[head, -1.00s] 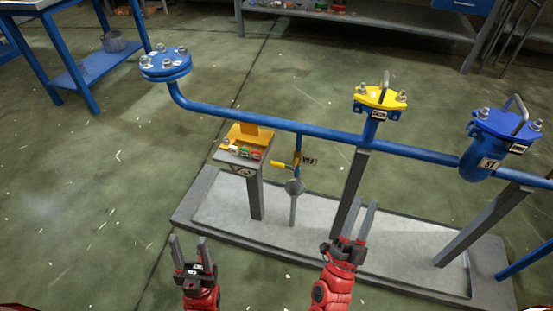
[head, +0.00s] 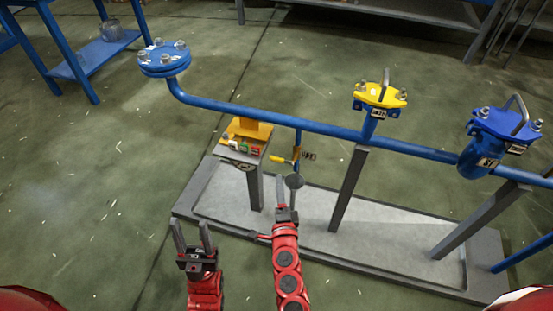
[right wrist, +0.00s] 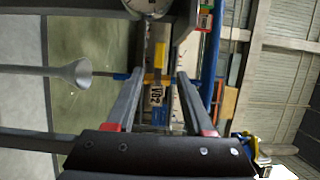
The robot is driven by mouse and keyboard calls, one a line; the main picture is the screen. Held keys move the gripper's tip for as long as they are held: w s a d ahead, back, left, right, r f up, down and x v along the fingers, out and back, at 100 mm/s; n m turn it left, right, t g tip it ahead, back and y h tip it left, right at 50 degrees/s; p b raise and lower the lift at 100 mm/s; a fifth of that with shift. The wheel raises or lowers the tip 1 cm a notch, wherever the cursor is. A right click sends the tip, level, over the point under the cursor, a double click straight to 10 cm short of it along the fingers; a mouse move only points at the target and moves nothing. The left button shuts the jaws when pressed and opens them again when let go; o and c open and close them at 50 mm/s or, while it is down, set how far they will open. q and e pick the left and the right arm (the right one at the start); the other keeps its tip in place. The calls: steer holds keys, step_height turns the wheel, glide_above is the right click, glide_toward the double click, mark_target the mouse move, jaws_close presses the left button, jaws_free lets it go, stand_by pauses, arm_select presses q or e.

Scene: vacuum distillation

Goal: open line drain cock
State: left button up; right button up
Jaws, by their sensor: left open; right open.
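The line drain cock has a yellow handle (head: 278,160) and hangs on a short blue drop pipe below the long blue line. Its dark tag (head: 308,155) is beside it. In the right wrist view, the yellow handle (right wrist: 158,56) and the tag (right wrist: 156,96) lie between the fingers. My right gripper (head: 281,184) is open and empty, just below the cock in the head view; contact cannot be told. It also shows in the right wrist view (right wrist: 157,80). My left gripper (head: 191,224) is open and empty, low and left, away from the pipe.
A grey funnel (head: 294,181) stands under the cock, close to my right gripper. A grey pedestal (head: 240,152) with a yellow block stands left of it. The blue line (head: 330,129) runs across, with a yellow-capped fitting (head: 381,96) and a blue-capped one (head: 505,125).

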mark_target(277, 161)
steer(key=w, duration=0.6)
steer(key=w+a+b, duration=0.1)
steer(key=w, duration=0.3)
steer(key=shift+f, duration=0.15)
steer(key=shift+w, duration=0.65)
steer(key=shift+c, duration=0.3)
jaws_close()
